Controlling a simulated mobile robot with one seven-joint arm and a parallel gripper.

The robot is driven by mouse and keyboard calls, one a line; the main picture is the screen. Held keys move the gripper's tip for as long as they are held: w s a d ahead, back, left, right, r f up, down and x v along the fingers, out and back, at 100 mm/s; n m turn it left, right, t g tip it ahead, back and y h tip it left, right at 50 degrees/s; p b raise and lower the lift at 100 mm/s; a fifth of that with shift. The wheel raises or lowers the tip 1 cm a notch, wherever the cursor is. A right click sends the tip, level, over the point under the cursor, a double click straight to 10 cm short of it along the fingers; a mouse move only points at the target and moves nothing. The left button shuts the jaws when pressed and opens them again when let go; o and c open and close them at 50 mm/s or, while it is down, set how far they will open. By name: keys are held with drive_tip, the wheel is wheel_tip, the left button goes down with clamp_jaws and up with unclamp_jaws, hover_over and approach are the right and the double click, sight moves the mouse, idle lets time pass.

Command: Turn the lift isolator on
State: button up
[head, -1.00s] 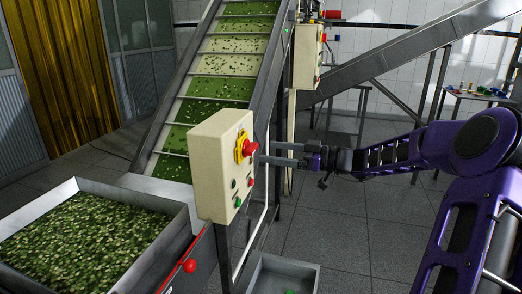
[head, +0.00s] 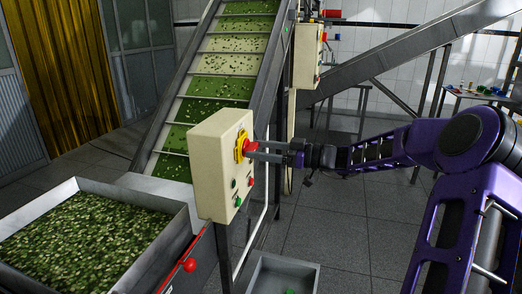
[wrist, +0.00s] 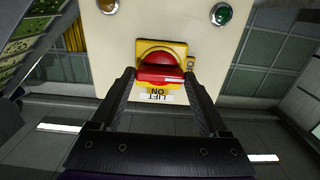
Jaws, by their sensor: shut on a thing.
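The lift isolator is a red rotary handle (wrist: 158,74) on a yellow plate (wrist: 161,50), fixed to a cream control box (head: 211,167). It also shows in the head view (head: 249,146). In the wrist view an upside-down label (wrist: 155,96) under it reads LIFT and ON; a second label (wrist: 190,63) at the right is partly hidden. My gripper (wrist: 160,77) is shut on the red handle, one finger at each side. The handle's bar looks crosswise in the wrist view. The head view also shows my gripper (head: 253,151) at the handle.
A green button (head: 238,202) and a red button (head: 251,181) sit low on the box. A sloping conveyor (head: 215,90) rises behind it. A hopper of green pieces (head: 188,206) stands at left, a grey bin (head: 257,273) below.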

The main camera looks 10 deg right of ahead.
drive_tip(key=shift+c, duration=0.8)
drive_tip(key=shift+m, duration=0.3)
drive_tip(key=shift+f+m+b, duration=0.1)
drive_tip(key=shift+m+b, duration=0.5)
drive_tip(key=shift+m, duration=0.4)
drive_tip(key=m, duration=0.6)
drive_tip(key=m+p, duration=0.2)
drive_tip(key=m, duration=0.3)
drive_tip(key=shift+m, duration=0.4)
drive_tip(key=shift+m+p, duration=0.9)
drive_tip(key=shift+m, duration=0.8)
drive_tip(key=o, duration=1.2)
